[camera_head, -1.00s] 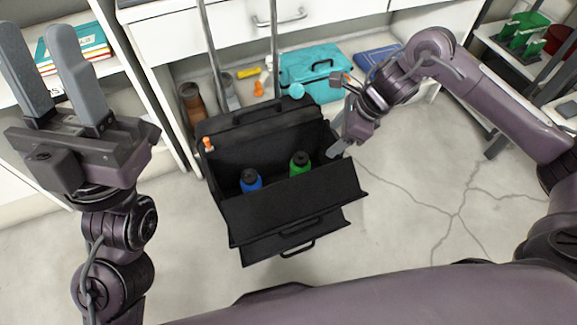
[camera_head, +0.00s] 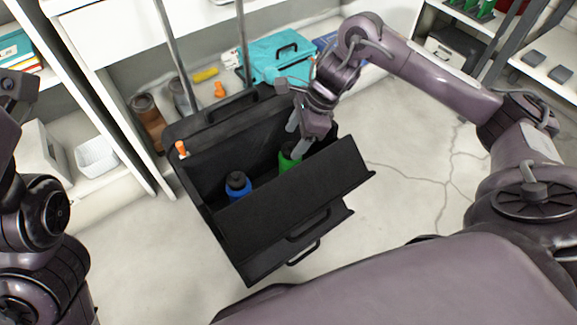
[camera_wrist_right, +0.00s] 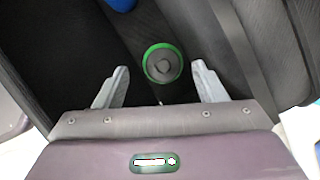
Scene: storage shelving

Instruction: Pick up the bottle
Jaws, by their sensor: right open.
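A green bottle with a dark cap (camera_head: 288,160) stands in the open black case, close to its right end. A blue bottle with a dark cap (camera_head: 237,186) stands to its left in the same case. My right gripper (camera_head: 297,136) is open above the green bottle. In the right wrist view the green bottle (camera_wrist_right: 162,63) shows from above, just beyond and between the spread fingertips (camera_wrist_right: 160,68), with nothing gripped. The blue bottle (camera_wrist_right: 121,3) is cut off at that view's top edge. My left arm is at the left edge of the head view; its gripper fingers are out of view.
The black case (camera_head: 290,195) has its front flap tilted open, and two metal rods rise behind it. A teal toolbox (camera_head: 275,62), brown boots (camera_head: 148,120) and an orange item (camera_head: 220,90) are behind it. Bare floor lies to the right.

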